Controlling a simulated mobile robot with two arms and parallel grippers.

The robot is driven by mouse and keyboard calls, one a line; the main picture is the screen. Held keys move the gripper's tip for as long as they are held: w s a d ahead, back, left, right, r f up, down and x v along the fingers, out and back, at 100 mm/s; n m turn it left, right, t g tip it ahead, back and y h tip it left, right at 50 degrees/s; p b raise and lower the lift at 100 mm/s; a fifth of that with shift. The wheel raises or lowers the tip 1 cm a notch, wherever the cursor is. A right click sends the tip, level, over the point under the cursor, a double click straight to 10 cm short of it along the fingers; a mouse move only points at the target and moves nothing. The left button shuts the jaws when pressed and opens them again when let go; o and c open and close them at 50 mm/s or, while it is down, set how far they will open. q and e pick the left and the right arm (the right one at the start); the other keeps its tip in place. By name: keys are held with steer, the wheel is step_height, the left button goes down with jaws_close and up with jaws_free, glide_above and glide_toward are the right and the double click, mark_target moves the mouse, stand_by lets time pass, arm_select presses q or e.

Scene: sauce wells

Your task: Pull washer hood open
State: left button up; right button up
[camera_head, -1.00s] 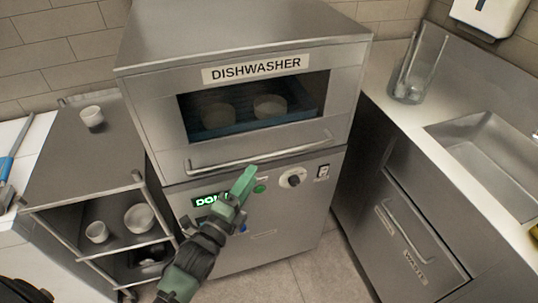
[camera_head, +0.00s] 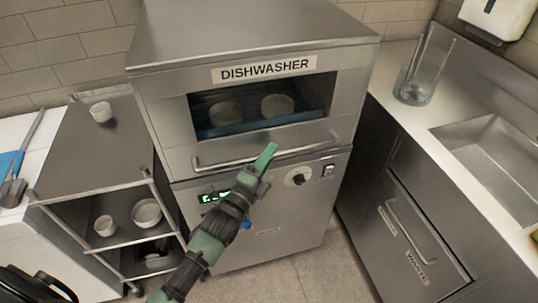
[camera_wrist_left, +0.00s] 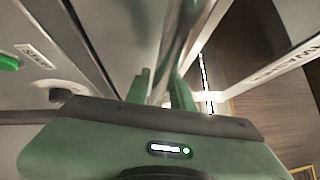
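The dishwasher (camera_head: 255,100) stands in the middle of the head view, with its metal hood down and a window showing bowls in a blue rack. A long bar handle (camera_head: 220,161) runs along the hood's lower front edge. My left gripper (camera_head: 265,158) is at the middle of this handle, its fingertips overlapping the bar in the head view. In the left wrist view its two green fingers (camera_wrist_left: 160,92) are apart, with the handle bar (camera_wrist_left: 178,42) running up from between them. Contact with the bar is unclear. My right gripper is not in view.
A metal shelf cart (camera_head: 85,160) with white bowls stands left of the dishwasher. At right are a counter with a sink (camera_head: 490,155), a glass container (camera_head: 418,80) and a waste drawer (camera_head: 405,235). Floor shows in front of the dishwasher.

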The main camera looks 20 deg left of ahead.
arm_select(q)
jaws_close()
stand_by(1.1)
